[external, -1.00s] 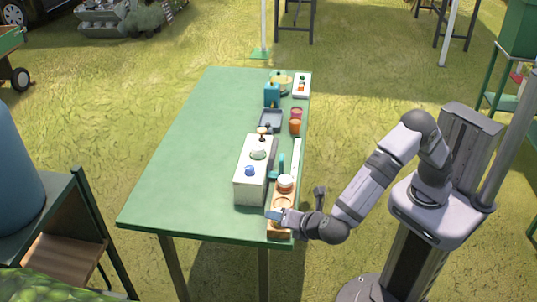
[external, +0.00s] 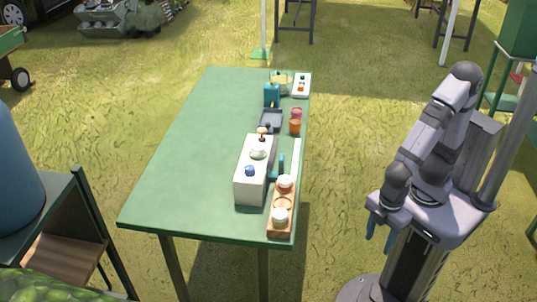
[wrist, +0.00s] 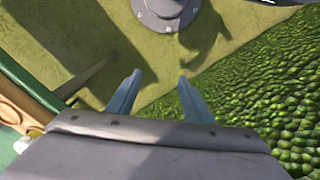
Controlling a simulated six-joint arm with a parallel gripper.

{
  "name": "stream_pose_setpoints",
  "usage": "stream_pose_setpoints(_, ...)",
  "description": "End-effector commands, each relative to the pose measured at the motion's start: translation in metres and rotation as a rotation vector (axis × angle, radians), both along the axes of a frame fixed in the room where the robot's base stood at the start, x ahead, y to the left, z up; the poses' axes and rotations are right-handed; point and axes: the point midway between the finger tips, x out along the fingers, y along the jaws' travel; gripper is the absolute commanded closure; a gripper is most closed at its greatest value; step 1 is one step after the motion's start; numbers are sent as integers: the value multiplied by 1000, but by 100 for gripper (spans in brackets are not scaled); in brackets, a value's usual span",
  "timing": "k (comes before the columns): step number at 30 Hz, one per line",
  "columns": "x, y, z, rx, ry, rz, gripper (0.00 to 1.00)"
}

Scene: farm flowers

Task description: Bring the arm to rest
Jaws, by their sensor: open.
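My arm is folded back over its own column at the right of the external view. My gripper (external: 379,234) hangs beside the column, clear of the table, with its blue fingers pointing down. In the wrist view my gripper (wrist: 157,78) shows two blue fingers spread apart with nothing between them. Beneath them are grass and the foot of my own stand.
The green table (external: 190,150) stands left of my arm. Along its right edge are a wooden holder (external: 283,205) with white-topped jars, a white box (external: 252,175), orange and pink cups (external: 295,127) and a blue bottle (external: 271,95). Grass lies between table and column.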

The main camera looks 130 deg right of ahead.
Motion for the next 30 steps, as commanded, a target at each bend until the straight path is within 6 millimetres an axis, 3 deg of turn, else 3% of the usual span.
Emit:
stream_pose_setpoints(1, 0, 0, 22, 0, 0, 1, 53)
stream_pose_setpoints(6, 0, 0, 58, -1, 1, 3, 53)
stream_pose_setpoints(12, 0, 0, 85, -1, 2, 4, 53)
stream_pose_setpoints(30, 0, 0, 90, -1, 2, 5, 53)
